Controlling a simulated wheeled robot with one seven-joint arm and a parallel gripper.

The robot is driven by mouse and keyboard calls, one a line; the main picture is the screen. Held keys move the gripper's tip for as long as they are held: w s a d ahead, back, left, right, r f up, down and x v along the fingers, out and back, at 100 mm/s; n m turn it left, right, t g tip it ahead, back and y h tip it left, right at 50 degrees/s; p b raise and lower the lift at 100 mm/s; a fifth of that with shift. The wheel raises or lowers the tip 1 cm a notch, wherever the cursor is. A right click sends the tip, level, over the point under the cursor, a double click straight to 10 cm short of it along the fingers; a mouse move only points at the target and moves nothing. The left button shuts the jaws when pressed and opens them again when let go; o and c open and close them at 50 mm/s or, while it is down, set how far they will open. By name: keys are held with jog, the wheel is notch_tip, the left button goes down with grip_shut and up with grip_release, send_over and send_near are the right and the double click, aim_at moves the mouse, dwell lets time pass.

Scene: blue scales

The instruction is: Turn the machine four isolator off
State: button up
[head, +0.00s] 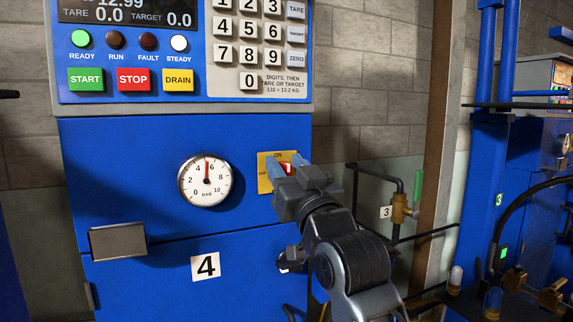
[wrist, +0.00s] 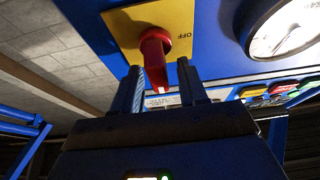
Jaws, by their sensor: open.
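The machine four isolator is a red knob (head: 287,168) on a yellow plate (head: 264,185), on the blue cabinet marked 4. In the head view the plate reads ON at the top; my gripper partly covers the knob. In the wrist view the red knob (wrist: 155,48) points down the picture, and OFF stands to its right, upside down. In the head view's sense, the handle points up towards ON. My gripper (head: 286,162) is open, its fingertips at the plate on either side of the knob. In the wrist view the left finger is close to the knob; contact cannot be told.
A pressure gauge (head: 205,180) is left of the plate, with a grey handle (head: 117,241) below it. The control panel with START (head: 86,79) and STOP (head: 133,78) buttons is above. A brass valve tagged 3 (head: 399,208) and pipes are to the right.

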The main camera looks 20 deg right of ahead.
jog(key=shift+w+r, duration=0.1)
jog(key=shift+w, duration=0.15)
grip_shut()
